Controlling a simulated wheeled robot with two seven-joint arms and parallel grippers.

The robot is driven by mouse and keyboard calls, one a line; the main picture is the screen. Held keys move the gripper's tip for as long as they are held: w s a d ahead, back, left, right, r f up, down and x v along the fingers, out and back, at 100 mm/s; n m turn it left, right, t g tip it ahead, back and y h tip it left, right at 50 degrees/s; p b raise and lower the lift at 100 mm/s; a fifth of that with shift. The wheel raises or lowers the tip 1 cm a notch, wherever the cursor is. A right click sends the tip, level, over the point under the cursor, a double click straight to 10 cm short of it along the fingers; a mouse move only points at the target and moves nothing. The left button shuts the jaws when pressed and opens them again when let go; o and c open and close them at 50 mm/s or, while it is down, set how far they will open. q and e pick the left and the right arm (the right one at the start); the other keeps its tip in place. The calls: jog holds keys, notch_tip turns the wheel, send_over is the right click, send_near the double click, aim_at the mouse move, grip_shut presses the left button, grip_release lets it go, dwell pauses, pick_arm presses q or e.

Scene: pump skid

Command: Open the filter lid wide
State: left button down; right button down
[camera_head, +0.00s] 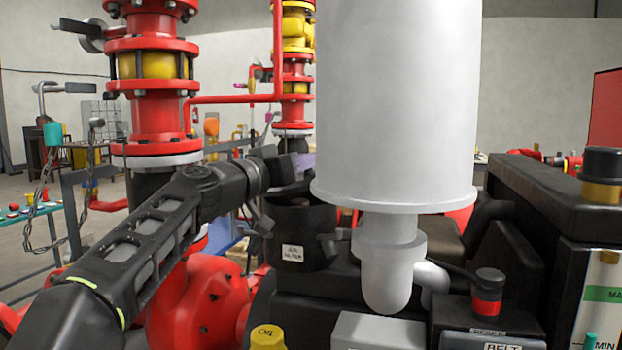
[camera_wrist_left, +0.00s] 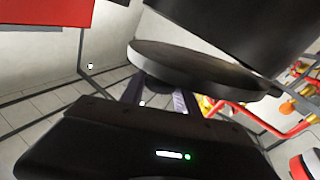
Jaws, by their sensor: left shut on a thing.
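The air filter (camera_head: 293,252) is a black round housing with a white label, left of the large white cylinder in the head view. In the left wrist view, the lid (camera_wrist_left: 205,72) is a dark, thick disc, tilted just past the fingers. My left gripper (camera_wrist_left: 158,97) is shut on a dark knob-like part at the lid's near edge; the contact is partly hidden. In the head view I cannot clearly separate the lid from the gripper. My right gripper is not in view.
The large white cylinder (camera_head: 397,100) stands close on the right of the gripper. A red and yellow pipe column (camera_head: 153,90) rises behind my left arm. A yellow cap (camera_head: 267,337) and a black and red cap (camera_head: 487,292) are at the front.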

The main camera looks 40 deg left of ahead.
pick_arm(q)
jog(key=a+r+n+b, duration=0.1)
jog(key=a+n, duration=0.1)
jog(key=s+a+r+n+t+y+b, duration=0.1)
jog(key=a+r+n+b, duration=0.1)
jog(key=n, duration=0.1)
jog(key=s+a+r+n+t+y+b, duration=0.1)
jog(key=a+n, duration=0.1)
jog(key=n, duration=0.1)
jog(key=shift+r+b, duration=0.25)
jog(key=shift+b, duration=0.1)
jog(key=s+a+n+y+b, duration=0.2)
jog(key=a+n+y, duration=0.5)
jog(key=n, duration=0.7)
jog(key=shift+s+a+f+n+y+b, duration=0.4)
jog(key=shift+s+a, duration=0.4)
jog(key=shift+a, duration=0.6)
jog(key=shift+g, duration=0.3)
jog(key=c, duration=0.9)
grip_release()
jog(key=shift+f, duration=0.1)
